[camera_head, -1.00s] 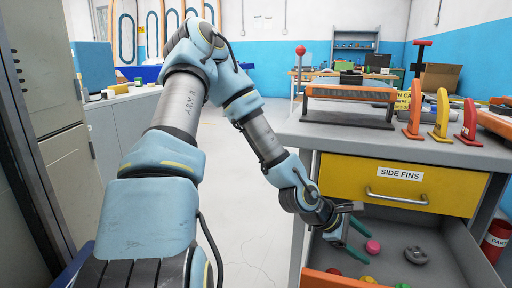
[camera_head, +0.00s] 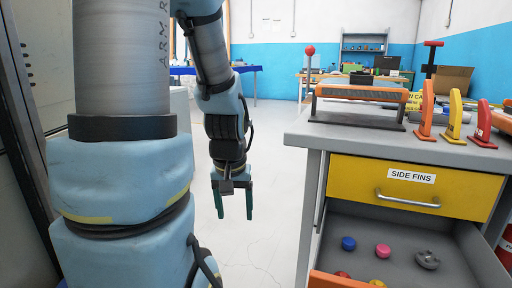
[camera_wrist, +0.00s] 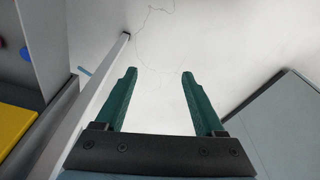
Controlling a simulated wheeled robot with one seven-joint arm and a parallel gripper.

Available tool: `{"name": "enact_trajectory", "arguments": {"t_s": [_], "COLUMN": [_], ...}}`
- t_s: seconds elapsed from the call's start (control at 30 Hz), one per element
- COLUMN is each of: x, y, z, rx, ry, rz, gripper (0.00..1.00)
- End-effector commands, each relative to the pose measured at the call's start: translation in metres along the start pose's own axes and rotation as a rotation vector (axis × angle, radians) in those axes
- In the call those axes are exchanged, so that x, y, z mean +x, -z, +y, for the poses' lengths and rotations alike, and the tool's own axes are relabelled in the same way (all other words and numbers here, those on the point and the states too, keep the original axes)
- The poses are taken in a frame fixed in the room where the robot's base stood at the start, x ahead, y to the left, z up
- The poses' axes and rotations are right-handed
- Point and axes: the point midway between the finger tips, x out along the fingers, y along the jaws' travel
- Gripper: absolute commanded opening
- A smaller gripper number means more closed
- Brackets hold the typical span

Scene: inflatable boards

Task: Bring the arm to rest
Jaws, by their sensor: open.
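My gripper (camera_head: 234,203) hangs pointing down over the bare floor, left of the workbench and its open drawer. Its two green fingers are apart with nothing between them. In the wrist view my gripper (camera_wrist: 160,90) is also open and empty, with pale floor beyond the fingertips. My arm is folded close in front of the head camera and fills the left of that view.
The workbench (camera_head: 300,128) stands at the right, with a yellow "SIDE FINS" drawer (camera_head: 350,180) shut. Below, an open grey drawer (camera_head: 400,236) holds a blue piece (camera_head: 348,243), a pink piece (camera_head: 383,250) and others. Upright fins stand on top. The floor (camera_head: 268,150) between is clear.

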Motion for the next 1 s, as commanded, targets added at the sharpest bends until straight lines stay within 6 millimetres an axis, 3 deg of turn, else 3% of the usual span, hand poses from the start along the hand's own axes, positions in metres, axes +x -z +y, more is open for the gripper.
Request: {"name": "enact_trajectory", "arguments": {"t_s": [0.1,0.47,0.8,1.0], "x": [-0.013,-0.078,-0.178,-0.226], "y": [-0.015,-0.002,0.015,0.023], "z": [-0.018,-0.015,-0.014,-0.013], "rx": [0.02,0.021,0.021,0.022], "ry": [0.001,0.001,0.001,0.001], "rz": [-0.031,-0.03,-0.029,-0.029], "gripper": [0.71,0.71,0.71,0.71]}}
